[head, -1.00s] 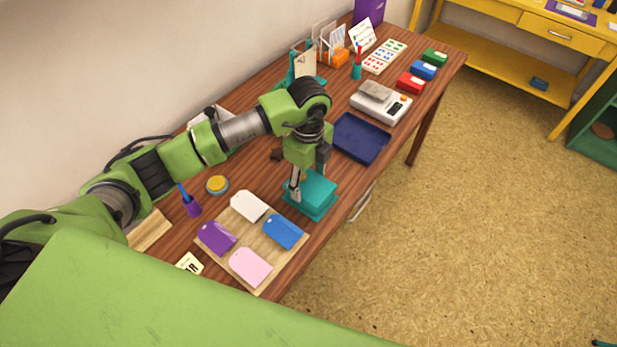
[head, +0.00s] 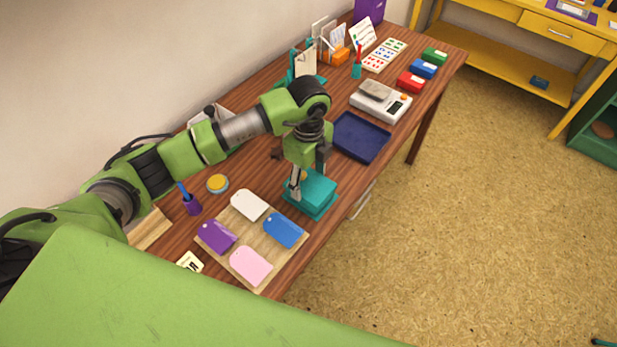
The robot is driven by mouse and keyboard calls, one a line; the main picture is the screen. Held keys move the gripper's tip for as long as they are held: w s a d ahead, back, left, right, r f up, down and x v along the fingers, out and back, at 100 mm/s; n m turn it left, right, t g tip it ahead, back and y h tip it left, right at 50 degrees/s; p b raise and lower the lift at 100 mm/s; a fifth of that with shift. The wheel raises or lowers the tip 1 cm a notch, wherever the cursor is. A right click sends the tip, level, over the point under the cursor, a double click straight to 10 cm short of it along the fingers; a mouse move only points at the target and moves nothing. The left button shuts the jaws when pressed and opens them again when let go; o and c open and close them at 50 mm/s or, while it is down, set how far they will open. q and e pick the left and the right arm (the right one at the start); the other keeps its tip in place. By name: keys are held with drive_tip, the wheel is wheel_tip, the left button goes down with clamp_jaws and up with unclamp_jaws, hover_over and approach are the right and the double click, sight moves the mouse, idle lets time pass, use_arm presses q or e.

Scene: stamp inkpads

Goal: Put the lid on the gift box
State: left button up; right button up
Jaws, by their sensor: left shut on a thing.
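A teal gift box with its lid (head: 316,190) sits near the front edge of the wooden table. The lid shows as the flat teal top over the box's teal side (head: 315,211). Whether the lid is fully seated is too small to tell. My left gripper (head: 306,187) points down at the box and is shut on the teal lid, one finger at its left side and the other at its far side. The arm hides part of the far side. My right gripper is not in view.
Left of the box is a wooden board (head: 265,215) with white, purple, blue and pink tags. A navy tray (head: 360,138) and a white scale (head: 381,102) lie beyond it. A yellow tin (head: 217,184) and purple pen cup (head: 193,206) stand at the left.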

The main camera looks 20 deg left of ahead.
use_arm(q)
drive_tip(key=shift+f, duration=0.45)
idle(1.0)
idle(0.3)
drive_tip(key=o, duration=1)
drive_tip(key=o, duration=0.5)
drive_tip(key=shift+c, duration=0.2)
drive_tip(key=shift+r, duration=0.1)
